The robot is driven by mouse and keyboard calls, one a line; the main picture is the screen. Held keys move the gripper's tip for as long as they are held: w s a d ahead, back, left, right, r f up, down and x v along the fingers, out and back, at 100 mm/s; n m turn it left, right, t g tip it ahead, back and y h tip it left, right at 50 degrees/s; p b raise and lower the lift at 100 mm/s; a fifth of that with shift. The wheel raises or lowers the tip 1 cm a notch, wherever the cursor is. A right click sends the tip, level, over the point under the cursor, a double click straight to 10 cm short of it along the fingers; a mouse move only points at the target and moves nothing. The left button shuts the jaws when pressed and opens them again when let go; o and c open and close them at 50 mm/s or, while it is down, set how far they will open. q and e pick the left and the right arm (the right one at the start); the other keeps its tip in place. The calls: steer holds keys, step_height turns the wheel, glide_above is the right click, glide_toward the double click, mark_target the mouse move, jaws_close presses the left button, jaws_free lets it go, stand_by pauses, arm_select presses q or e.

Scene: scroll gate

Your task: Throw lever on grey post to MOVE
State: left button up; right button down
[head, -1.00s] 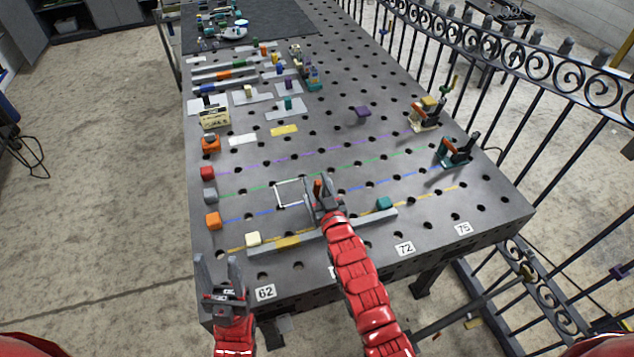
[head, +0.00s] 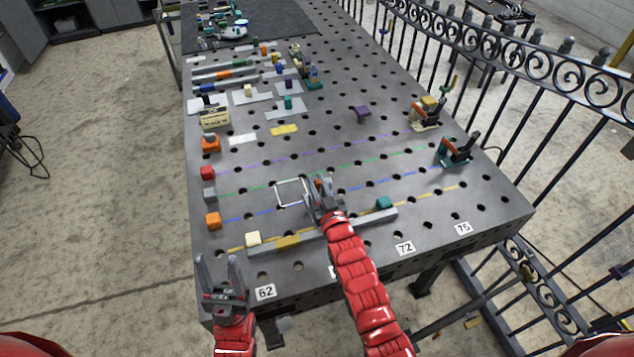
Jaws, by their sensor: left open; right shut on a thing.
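My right gripper (head: 319,186) is over the table just right of a white square outline, shut on a small lever with an orange-red part (head: 318,184) showing between its fingers. Grey parts around the lever blend with the grey fingers, so the grey post under it is mostly hidden, and I cannot read any MOVE mark. My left gripper (head: 218,267) is open and empty at the near left table corner, beside the label 62, away from the lever.
A grey bar (head: 268,247) lies in front, with a cream block (head: 253,238) and a teal block (head: 384,203) by it. The white outline (head: 291,193) is empty. Toggle clamps (head: 456,151) stand at the right. A black fence (head: 520,75) runs along the right side.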

steer(key=shift+w, duration=0.15)
stand_by(0.7)
steer(key=shift+w+a+r+g+b, duration=0.2)
steer(key=shift+w+g+b, duration=0.25)
steer(key=shift+g, duration=0.15)
steer(key=shift+w+a+g+h+b, duration=0.2)
steer(key=shift+w+g+h+b, duration=0.25)
steer(key=shift+w+g, duration=0.25)
steer(key=w+a+f+g+h+b, duration=0.2)
steer(key=w+f+g+h+b, duration=0.1)
steer(key=w+g+b, duration=0.4)
steer(key=shift+w+a+f+g+b, duration=0.2)
steer(key=shift+f+g+b, duration=0.05)
steer(key=shift+g+b, duration=0.7)
steer(key=shift+f, duration=0.15)
steer(key=c, duration=0.8)
jaws_free()
steer(key=shift+o, duration=0.2)
